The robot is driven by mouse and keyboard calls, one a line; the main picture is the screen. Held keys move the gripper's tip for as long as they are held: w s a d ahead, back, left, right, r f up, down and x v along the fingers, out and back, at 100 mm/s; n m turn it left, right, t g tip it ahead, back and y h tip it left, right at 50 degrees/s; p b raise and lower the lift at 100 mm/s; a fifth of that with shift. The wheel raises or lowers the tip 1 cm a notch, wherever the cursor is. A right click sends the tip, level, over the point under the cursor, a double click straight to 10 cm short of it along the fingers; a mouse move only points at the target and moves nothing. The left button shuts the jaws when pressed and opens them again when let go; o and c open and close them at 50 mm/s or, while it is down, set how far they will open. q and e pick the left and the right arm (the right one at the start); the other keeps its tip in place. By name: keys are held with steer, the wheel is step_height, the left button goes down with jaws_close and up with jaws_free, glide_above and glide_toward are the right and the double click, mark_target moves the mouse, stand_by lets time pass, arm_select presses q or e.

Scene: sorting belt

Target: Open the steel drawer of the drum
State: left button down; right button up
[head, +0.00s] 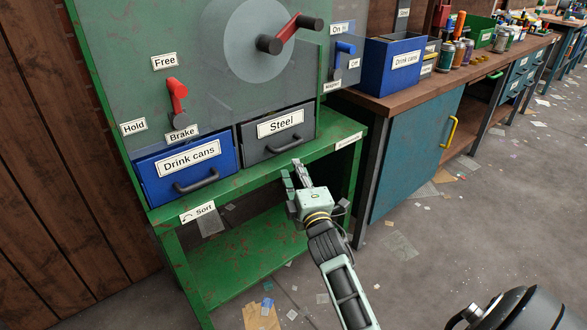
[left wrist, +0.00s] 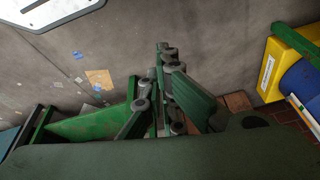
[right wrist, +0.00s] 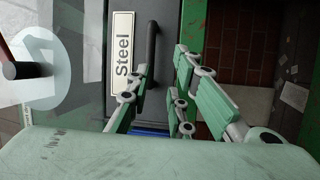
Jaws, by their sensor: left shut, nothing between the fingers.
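The grey steel drawer (head: 251,150) has a "Steel" label and a dark bar handle (head: 285,145), and sits shut in the green drum machine. In the right wrist view the handle (right wrist: 151,50) lies ahead, in line with the gap between the fingers. My right gripper (head: 292,173) is open just in front of and below the handle, and it also shows open in the right wrist view (right wrist: 161,66). I cannot tell whether a finger touches the handle. My left gripper (left wrist: 163,52) is shut and empty, away from the drawer, and out of the head view.
A blue "Drink cans" drawer (head: 153,182) is shut to the left. Above are the red brake lever (head: 177,95), the red crank (head: 290,32) and the blue magnet lever (head: 345,48). A green ledge (head: 330,132) runs under the drawers. The workbench (head: 395,93) stands right.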

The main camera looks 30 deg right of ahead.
arm_select(q)
steer(key=shift+w+d+t+b, duration=0.25)
steer(key=shift+w+t+b, duration=0.35)
steer(key=shift+w+b, duration=0.15)
arm_select(e)
steer(key=shift+d+r+x, duration=0.1)
steer(key=shift+r+x, duration=0.15)
steer(key=shift+x, duration=1.05)
steer(key=shift+d+r+x, duration=0.1)
steer(key=shift+r+x, duration=0.15)
steer(key=shift+x, duration=1.1)
steer(key=shift+d+r+x, duration=0.1)
steer(key=shift+r+x, duration=0.1)
steer(key=shift+x, duration=1.1)
steer(key=shift+s, duration=0.25)
steer(key=shift+c, duration=0.4)
jaws_close()
